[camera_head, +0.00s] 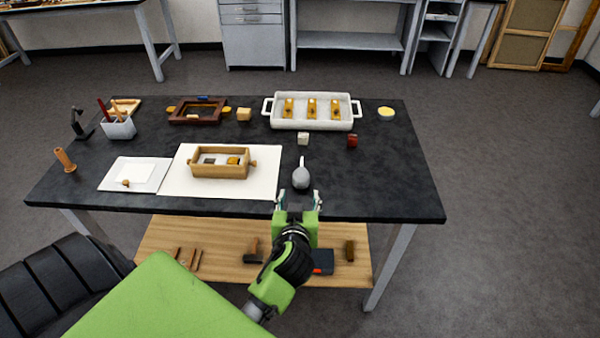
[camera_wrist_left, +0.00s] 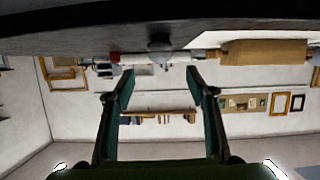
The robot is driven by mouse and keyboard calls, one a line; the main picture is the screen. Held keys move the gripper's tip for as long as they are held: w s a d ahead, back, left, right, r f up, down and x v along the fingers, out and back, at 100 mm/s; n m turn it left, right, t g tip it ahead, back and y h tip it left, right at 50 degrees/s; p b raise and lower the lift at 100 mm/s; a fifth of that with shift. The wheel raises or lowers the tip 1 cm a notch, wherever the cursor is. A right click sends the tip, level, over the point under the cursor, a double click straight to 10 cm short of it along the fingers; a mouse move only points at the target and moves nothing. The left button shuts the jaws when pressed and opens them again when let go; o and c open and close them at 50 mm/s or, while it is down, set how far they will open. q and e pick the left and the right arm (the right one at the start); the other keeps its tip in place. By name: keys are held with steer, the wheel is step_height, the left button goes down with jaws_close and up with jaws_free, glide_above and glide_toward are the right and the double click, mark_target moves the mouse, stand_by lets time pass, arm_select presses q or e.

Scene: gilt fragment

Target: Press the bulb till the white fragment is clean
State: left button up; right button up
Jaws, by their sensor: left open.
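A grey-white bulb (camera_head: 301,177) with a narrow nozzle pointing away stands near the front edge of the black table. It also shows in the left wrist view (camera_wrist_left: 160,45), between and beyond the fingertips. My left gripper (camera_head: 299,198) is open and empty at the table's front edge, just short of the bulb; its two spread fingers show in the left wrist view (camera_wrist_left: 158,74). A wooden tray (camera_head: 220,174) on a white sheet holds small dark, white and golden pieces. I cannot tell which is the white fragment. My right gripper is not in view.
A white tray (camera_head: 312,125) with several golden pieces stands at the back of the table (camera_head: 400,190). The table right of the bulb is clear.

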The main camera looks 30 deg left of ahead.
arm_select(q)
steer(key=c, duration=1)
steer(key=shift+s+a+r, duration=0.15)
steer(key=shift+r, duration=0.1)
jaws_close()
steer(key=shift+s+d+r+t+y, duration=0.15)
steer(key=shift+r+t+y, duration=0.1)
steer(key=shift+r+t, duration=0.3)
steer(key=shift+s+d+r+t+y, duration=0.15)
steer(key=shift+r+t+y, duration=0.2)
steer(key=shift+r, duration=0.3)
steer(key=shift+s+d+r+t+y, duration=0.1)
steer(key=shift+s+r+t+y, duration=0.1)
steer(key=shift+r+t, duration=0.35)
